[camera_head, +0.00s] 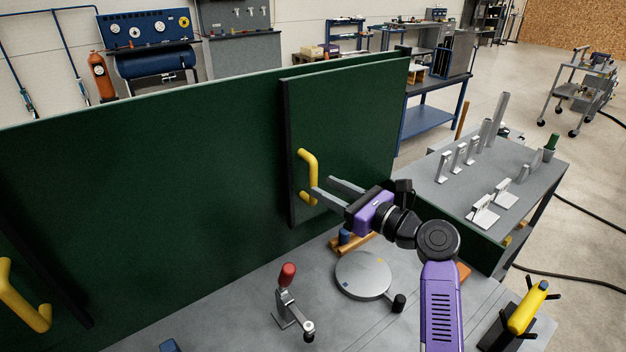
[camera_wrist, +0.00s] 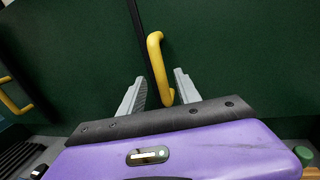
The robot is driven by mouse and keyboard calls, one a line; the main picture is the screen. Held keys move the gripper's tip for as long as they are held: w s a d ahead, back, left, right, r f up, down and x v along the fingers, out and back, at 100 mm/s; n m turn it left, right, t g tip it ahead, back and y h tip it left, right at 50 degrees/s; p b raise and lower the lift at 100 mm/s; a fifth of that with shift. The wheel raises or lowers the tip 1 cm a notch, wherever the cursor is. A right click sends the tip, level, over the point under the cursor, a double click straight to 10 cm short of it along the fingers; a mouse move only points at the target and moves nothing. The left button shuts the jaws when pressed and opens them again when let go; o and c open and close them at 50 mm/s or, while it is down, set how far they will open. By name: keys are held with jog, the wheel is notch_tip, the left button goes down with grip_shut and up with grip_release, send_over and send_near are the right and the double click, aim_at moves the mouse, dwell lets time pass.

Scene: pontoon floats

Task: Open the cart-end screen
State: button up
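The cart-end screen (camera_head: 345,130) is a dark green panel with a black left edge, standing upright at the back of the grey bench. A yellow D-shaped handle (camera_head: 314,172) is fixed upright near its left edge. My gripper (camera_head: 325,188) is open, its two grey fingers pointing at the handle. In the wrist view the handle (camera_wrist: 158,65) rises between the two fingers (camera_wrist: 160,88), with a gap to each. I cannot tell how far the fingers reach past the bar.
A longer green panel (camera_head: 150,170) stands behind and to the left, with another yellow handle (camera_head: 22,300) at far left. On the bench are a red-handled clamp (camera_head: 287,275), a round grey plate (camera_head: 363,275) and a yellow-handled tool (camera_head: 527,308). A side table (camera_head: 470,185) holds metal brackets.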

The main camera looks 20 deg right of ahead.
aim_at(316, 183)
jog(key=x, duration=0.4)
jog(key=shift+w+a, duration=0.25)
jog(key=shift+w, duration=0.1)
grip_shut()
dwell(1.2)
